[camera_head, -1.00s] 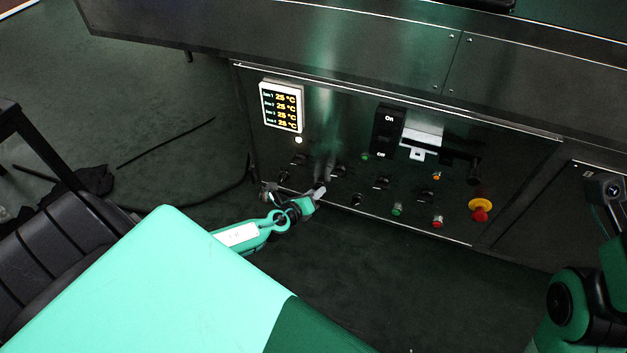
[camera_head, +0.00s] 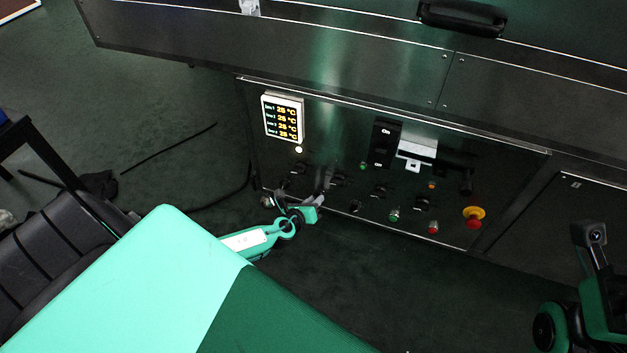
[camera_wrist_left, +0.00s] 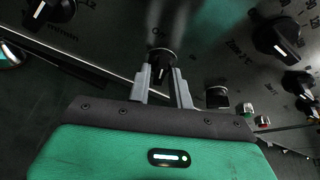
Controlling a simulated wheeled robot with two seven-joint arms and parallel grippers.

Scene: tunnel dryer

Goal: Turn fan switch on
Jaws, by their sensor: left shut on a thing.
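In the left wrist view, a black rotary knob (camera_wrist_left: 160,64) with a white pointer line sits on the dark control panel, beneath a partly legible label that seems to start with "O". The two grey fingers of my left gripper (camera_wrist_left: 161,84) stand on either side of this knob and are shut on it. In the head view my left gripper (camera_head: 296,203) is at the lower left of the panel (camera_head: 335,135), and hides the knob it holds. My right arm (camera_head: 592,300) shows at the right edge; its fingers cannot be made out.
The panel carries a temperature display (camera_head: 283,118), a black On/Off switch (camera_head: 384,144), several other knobs, small coloured buttons and a yellow-red emergency stop (camera_head: 473,217). A larger knob (camera_wrist_left: 278,38) lies right of the held one.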

